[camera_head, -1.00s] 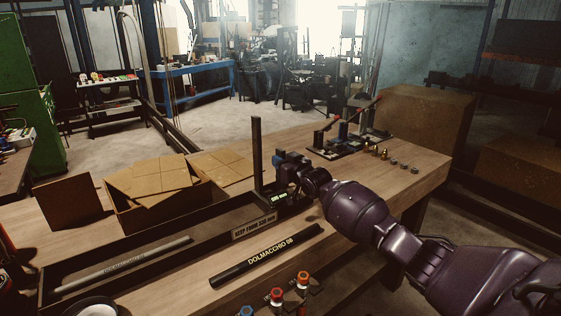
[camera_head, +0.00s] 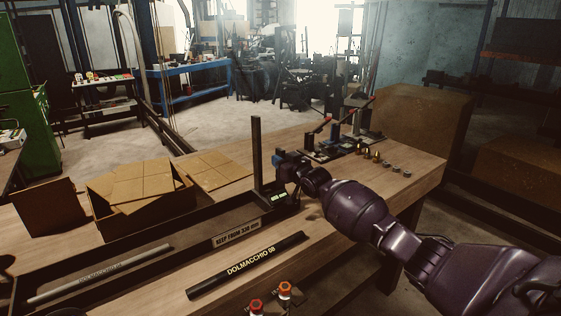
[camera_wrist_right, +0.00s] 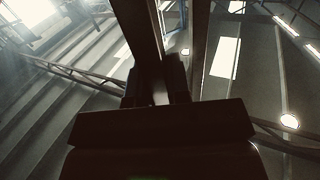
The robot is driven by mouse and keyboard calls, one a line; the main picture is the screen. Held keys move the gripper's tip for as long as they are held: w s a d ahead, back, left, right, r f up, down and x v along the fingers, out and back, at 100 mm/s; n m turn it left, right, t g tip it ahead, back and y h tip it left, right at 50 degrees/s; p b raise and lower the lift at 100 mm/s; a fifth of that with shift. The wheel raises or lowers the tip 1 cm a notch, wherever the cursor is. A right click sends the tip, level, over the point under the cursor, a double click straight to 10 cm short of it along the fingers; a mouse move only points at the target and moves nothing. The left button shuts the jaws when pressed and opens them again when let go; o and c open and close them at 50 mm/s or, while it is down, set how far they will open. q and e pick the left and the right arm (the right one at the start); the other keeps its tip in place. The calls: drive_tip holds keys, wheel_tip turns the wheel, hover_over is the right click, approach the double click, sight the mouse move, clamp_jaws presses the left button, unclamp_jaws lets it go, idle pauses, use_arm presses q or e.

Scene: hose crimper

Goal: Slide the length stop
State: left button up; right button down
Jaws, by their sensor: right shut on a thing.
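The length stop shows in the head view as a tall dark upright post (camera_head: 256,150) on a dark base with a small lit greenish display (camera_head: 278,197). It stands at the far right end of the long dark trough (camera_head: 110,253). My right gripper (camera_head: 280,166) is at the post's right side, low down, and shut on part of the stop. The exact grip is hidden by the dark wrist. In the right wrist view, a dark upright bar (camera_wrist_right: 143,40) rises at the shut fingers (camera_wrist_right: 156,88). My left gripper is not in view.
A black hose marked DOLMACCHIO 08 (camera_head: 247,266) lies in front of the trough; a grey one (camera_head: 100,273) lies inside it. Cardboard boxes (camera_head: 140,190) stand behind. Lever presses (camera_head: 345,143) and small fittings (camera_head: 375,155) are further right.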

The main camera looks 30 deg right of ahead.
drive_tip(key=shift+r, duration=0.15)
drive_tip(key=c, duration=1.1)
unclamp_jaws()
drive_tip(key=shift+s, duration=0.1)
drive_tip(key=s, duration=1)
drive_tip(key=shift+s+d, duration=0.3)
drive_tip(key=shift+d, duration=0.1)
